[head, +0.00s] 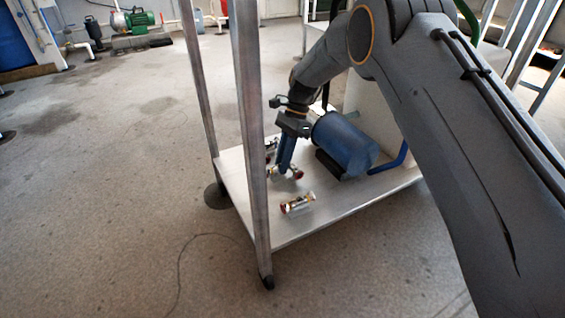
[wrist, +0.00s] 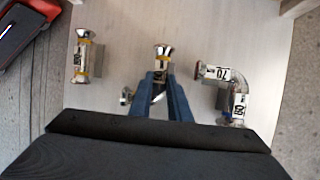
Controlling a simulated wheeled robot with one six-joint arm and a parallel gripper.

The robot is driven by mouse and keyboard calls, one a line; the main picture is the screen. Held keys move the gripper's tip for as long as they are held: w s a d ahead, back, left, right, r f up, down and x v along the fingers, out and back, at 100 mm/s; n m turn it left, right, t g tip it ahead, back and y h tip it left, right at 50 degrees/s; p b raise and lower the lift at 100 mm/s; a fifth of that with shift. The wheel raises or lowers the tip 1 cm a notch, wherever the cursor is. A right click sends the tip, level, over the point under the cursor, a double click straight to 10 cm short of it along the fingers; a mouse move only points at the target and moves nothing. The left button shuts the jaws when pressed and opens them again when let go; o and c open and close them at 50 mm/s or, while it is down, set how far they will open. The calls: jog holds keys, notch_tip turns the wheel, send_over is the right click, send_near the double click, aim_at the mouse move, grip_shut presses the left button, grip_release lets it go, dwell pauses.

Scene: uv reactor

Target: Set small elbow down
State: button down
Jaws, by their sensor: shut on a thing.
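My gripper (head: 286,168) points down over the lower shelf of a metal stand. Its two blue fingers (wrist: 160,84) are shut on the small elbow (wrist: 163,52), a shiny metal fitting with a flanged end beyond the fingertips. A red-ended part of it shows by the fingertips in the head view (head: 297,174). The fingers hide its middle. It is at or just above the shelf; I cannot tell whether it touches.
The shelf (head: 330,213) also holds a straight labelled fitting (head: 298,203), left in the wrist view (wrist: 82,57), and a larger labelled elbow (wrist: 238,88) on the right. A blue cylinder (head: 343,143) lies behind my gripper. A stand leg (head: 252,130) rises in front.

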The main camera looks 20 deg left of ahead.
jog(key=c, duration=1.7)
grip_release()
jog(key=shift+f, duration=0.1)
jog(key=shift+o, duration=0.2)
jog(key=p+v, duration=0.5)
jog(key=v, duration=0.7)
jog(key=shift+p, duration=0.3)
jog(key=shift+s, duration=0.1)
